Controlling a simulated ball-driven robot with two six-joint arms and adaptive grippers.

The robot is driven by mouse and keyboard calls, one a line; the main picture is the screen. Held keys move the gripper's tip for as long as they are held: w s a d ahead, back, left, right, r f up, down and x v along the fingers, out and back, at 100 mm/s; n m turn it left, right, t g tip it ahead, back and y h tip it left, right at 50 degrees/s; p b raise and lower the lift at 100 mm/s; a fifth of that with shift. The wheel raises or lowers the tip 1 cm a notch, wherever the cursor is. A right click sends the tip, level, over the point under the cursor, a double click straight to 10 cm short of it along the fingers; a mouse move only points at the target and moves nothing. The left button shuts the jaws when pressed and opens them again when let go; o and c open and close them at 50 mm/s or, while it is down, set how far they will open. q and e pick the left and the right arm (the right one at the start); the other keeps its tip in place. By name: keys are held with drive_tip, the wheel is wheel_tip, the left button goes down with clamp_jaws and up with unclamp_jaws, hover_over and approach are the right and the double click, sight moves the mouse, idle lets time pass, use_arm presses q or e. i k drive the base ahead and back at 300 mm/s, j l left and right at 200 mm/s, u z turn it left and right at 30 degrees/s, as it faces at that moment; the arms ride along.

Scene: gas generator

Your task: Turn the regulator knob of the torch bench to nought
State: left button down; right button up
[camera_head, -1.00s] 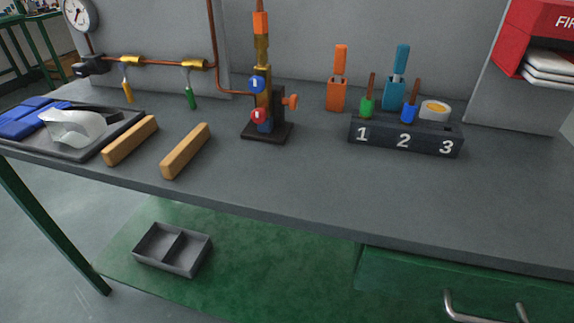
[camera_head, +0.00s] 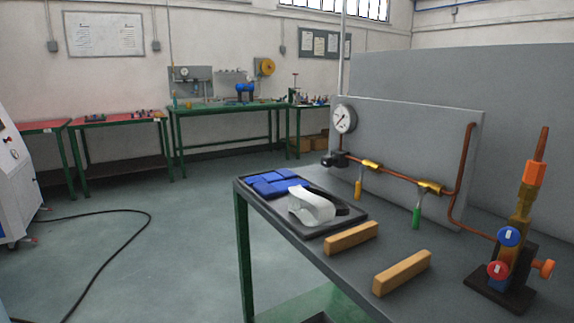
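The torch bench (camera_head: 440,270) stands at the right of the head view with a grey back panel (camera_head: 405,135). A round white gauge (camera_head: 343,119) sits at the panel's left end. Below it, a black regulator part (camera_head: 335,159) is at the left end of the copper pipe; its knob's setting is too small to read. Along the pipe hang a yellow lever (camera_head: 358,189) and a green lever (camera_head: 416,217). The torch (camera_head: 522,205) stands upright at the right with a blue knob (camera_head: 508,236), a red knob (camera_head: 498,270) and an orange knob (camera_head: 544,269). Neither gripper is in view.
A dark tray (camera_head: 330,226) with blue pieces and a clear visor lies at the bench's left end. Two wooden blocks (camera_head: 352,238) lie in front. Open floor (camera_head: 180,240) is at the left, with a black hose (camera_head: 125,240) and far green benches (camera_head: 225,108).

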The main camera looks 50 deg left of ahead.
sight(326, 160)
drive_tip(key=u, duration=1.4)
drive_tip(key=z, duration=0.2)
drive_tip(key=i+j+z, duration=0.25)
drive_tip(key=j+z, duration=0.2)
drive_tip(key=j, duration=0.25)
drive_tip(key=i+j+z, duration=0.1)
drive_tip(key=j+z, duration=0.15)
drive_tip(key=j, duration=0.15)
